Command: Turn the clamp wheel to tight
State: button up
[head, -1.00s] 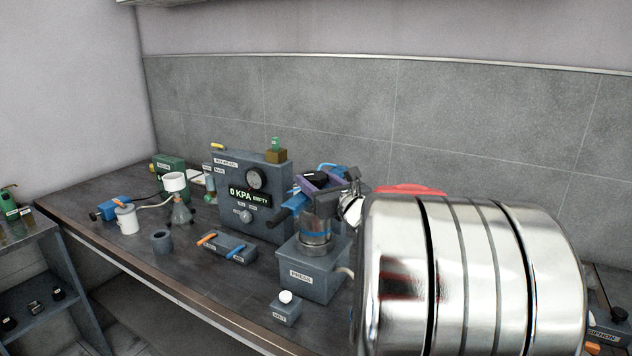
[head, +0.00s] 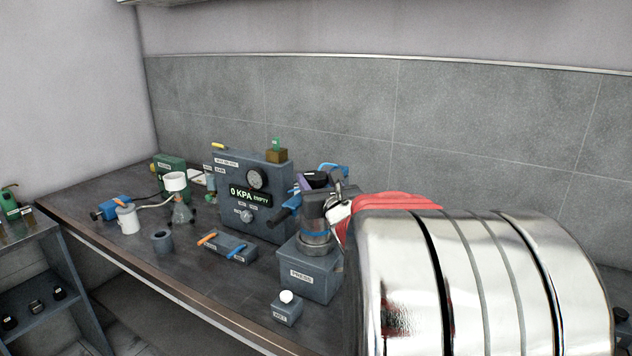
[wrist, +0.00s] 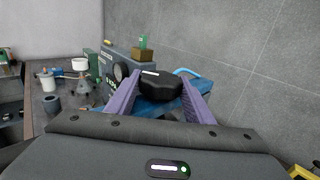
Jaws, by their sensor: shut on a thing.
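The clamp wheel is a black knob with a white mark on top; it shows in the wrist view (wrist: 160,85) and small in the head view (head: 316,175). In the head view my shiny arm hides the right side of the press, and only part of the gripper shows.
A blue curved hose or handle (head: 333,167) is just behind the wheel. Left of the press stands a grey gauge box (head: 268,205) reading 0 KPA EMPTY.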

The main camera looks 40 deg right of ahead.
jog(key=shift+r, duration=0.1)
jog(key=o, duration=1)
jog(key=shift+o, duration=0.2)
jog(key=v, duration=1.3)
jog(key=shift+s+a, duration=0.2)
jog(key=shift+s, duration=0.2)
